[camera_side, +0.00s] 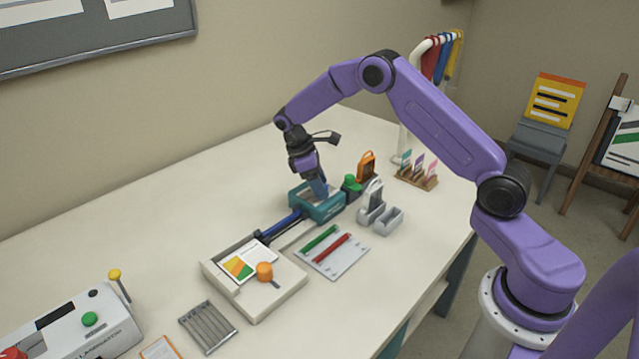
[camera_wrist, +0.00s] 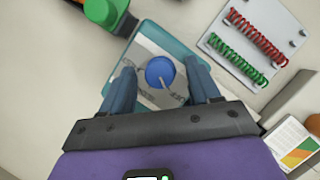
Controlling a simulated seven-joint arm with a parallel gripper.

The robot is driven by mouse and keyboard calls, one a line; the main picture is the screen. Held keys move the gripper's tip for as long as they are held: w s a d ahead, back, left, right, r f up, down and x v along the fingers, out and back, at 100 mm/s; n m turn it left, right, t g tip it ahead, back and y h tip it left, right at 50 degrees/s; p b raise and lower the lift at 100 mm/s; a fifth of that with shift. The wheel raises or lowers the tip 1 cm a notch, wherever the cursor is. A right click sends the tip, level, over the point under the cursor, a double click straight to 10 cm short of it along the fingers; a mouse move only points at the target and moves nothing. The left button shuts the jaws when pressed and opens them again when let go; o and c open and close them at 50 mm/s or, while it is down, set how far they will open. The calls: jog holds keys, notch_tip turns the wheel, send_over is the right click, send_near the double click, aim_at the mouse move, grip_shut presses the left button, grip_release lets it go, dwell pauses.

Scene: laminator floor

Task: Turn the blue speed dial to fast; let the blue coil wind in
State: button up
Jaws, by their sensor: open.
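The blue speed dial (camera_wrist: 159,71) is round, with a pale pointer toward the bottom in the wrist view. It sits on the light top plate of a teal machine (camera_side: 325,208). The markings beside it are too small to read. My gripper (camera_side: 318,190) is open above the machine, pointing down. In the wrist view its blue fingers stand on either side of the dial, with gaps showing. The dial is hidden in the side view. A dark blue cylinder (camera_side: 280,225), which looks like the blue coil, lies between the machine and a cream tray (camera_side: 273,308).
A grey board holds a green coil (camera_side: 319,239) and a red coil (camera_side: 331,248) in front of the machine. A green-topped item (camera_side: 351,184) and grey holders (camera_side: 386,219) stand close on its right. A white laminator (camera_side: 75,325) is at front left. The back-left table is clear.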

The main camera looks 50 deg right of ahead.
jog(key=c, duration=1)
